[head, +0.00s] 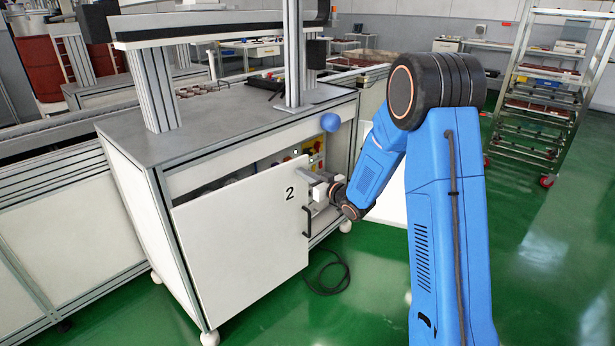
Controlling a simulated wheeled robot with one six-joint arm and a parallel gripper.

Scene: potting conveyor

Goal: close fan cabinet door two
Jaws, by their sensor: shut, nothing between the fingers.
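Door two (245,245) is a white panel marked "2" on the front of the grey-topped cabinet (235,115). It stands ajar, with the dark inside showing above its top edge and at its right. Its black bar handle (307,221) is near the right edge. My gripper (311,178) is at the door's upper right edge, beside the number and above the handle. It is shut and holds nothing. Its fingertips are small and partly hidden, so I cannot tell whether they touch the door.
Yellow and red switches (312,147) show inside the cabinet. Another white panel (388,203) is partly hidden behind my arm. A black cable (330,275) lies on the green floor. A metal rack trolley (540,95) stands at the right, with free floor before it.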

